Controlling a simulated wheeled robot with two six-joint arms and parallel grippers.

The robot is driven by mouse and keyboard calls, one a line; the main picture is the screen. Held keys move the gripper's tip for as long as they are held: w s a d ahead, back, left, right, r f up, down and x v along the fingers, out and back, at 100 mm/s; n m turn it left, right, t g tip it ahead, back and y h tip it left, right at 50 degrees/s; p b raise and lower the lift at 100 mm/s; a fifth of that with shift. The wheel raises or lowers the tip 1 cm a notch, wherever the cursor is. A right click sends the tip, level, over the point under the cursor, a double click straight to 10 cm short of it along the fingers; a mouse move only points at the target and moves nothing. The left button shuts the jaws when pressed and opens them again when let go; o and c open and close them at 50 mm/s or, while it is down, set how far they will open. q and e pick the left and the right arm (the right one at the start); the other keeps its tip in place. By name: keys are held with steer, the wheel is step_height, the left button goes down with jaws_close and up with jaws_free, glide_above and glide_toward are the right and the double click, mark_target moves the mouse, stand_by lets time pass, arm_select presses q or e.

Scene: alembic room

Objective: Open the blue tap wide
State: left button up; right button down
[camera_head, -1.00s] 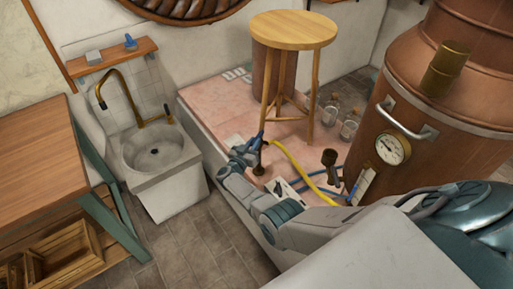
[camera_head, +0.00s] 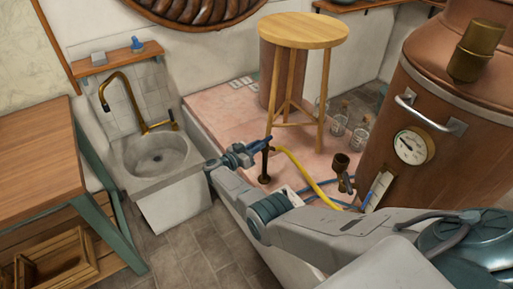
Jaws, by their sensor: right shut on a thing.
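The blue tap (camera_head: 266,143) sits on a dark brass standpipe (camera_head: 265,166) that rises from the pink tiled platform, with a yellow hose beside it. My right gripper (camera_head: 258,147) reaches it from the left side and is shut on the blue handle. The jaws hide most of the handle, so I cannot tell its exact angle. My left gripper is not in view.
A wooden stool (camera_head: 304,32) stands just behind the tap. A yellow hose (camera_head: 308,172) and blue hoses run right toward the copper still (camera_head: 385,130). Glass jars (camera_head: 359,136) stand behind. A sink (camera_head: 160,155) is at the left.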

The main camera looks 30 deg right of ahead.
steer(key=shift+w+r, duration=0.1)
steer(key=c, duration=1.3)
jaws_free()
steer(key=shift+d, duration=0.1)
steer(key=shift+c, duration=0.2)
steer(key=b+v, duration=0.1)
steer(key=v, duration=0.9)
steer(key=shift+a+b, duration=0.35)
steer(key=shift+a, duration=0.05)
